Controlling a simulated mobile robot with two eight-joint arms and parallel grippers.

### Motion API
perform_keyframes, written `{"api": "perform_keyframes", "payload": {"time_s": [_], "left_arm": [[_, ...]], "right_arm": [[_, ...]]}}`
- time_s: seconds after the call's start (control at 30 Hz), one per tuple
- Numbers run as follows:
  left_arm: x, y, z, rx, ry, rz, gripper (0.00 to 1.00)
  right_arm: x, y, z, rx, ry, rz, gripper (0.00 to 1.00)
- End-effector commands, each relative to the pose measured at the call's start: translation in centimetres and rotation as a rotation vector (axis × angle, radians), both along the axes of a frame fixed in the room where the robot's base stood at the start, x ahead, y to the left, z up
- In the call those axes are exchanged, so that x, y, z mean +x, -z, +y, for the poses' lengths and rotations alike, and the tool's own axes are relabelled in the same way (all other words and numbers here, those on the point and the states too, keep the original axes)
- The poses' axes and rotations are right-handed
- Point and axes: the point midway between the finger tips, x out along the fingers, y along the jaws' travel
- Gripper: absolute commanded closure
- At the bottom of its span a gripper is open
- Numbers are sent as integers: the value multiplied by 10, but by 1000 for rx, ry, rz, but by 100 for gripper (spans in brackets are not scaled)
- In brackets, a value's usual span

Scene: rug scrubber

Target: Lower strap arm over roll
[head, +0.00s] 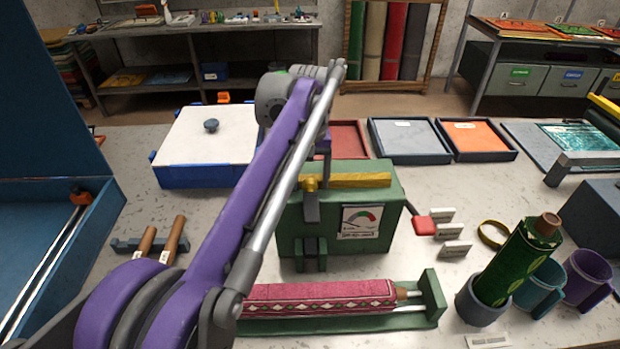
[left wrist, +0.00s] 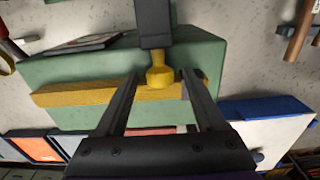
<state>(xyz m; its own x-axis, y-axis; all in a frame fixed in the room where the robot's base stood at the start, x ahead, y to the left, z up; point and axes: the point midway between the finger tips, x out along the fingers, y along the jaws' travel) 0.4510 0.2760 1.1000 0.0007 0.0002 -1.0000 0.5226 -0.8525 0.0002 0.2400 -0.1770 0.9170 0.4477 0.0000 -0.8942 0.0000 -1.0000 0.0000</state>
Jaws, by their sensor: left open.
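A green machine (head: 365,190) with a gauge stands on the table, a yellow bar (head: 360,180) along its top. A dark arm (head: 312,207) with a yellow knob (head: 310,184) stands at its front; I take this as the strap arm. In the left wrist view the knob (left wrist: 160,72) shows at the end of the dark arm (left wrist: 153,22). My left gripper (left wrist: 160,75) is open, its fingers on either side of the knob; contact cannot be told. The pink patterned roll (head: 325,297) lies in a green cradle (head: 432,300) in front of the machine. My right gripper is not seen.
A red-tipped lever (head: 424,226) sticks out at the machine's right. A blue box with white lid (head: 208,140) is behind left. Wooden-handled tools (head: 175,238) lie at left. My purple arm hides part of the roll.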

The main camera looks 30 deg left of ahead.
Motion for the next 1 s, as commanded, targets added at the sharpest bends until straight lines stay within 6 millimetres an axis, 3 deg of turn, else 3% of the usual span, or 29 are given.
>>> {"api": "perform_keyframes", "payload": {"time_s": [0.07,0.4,1.0], "left_arm": [[0,0,0,0,0,0,38],[0,0,0,0,0,0,99],[0,0,0,0,0,0,100]], "right_arm": [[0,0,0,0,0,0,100],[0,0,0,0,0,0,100],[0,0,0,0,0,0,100]]}}
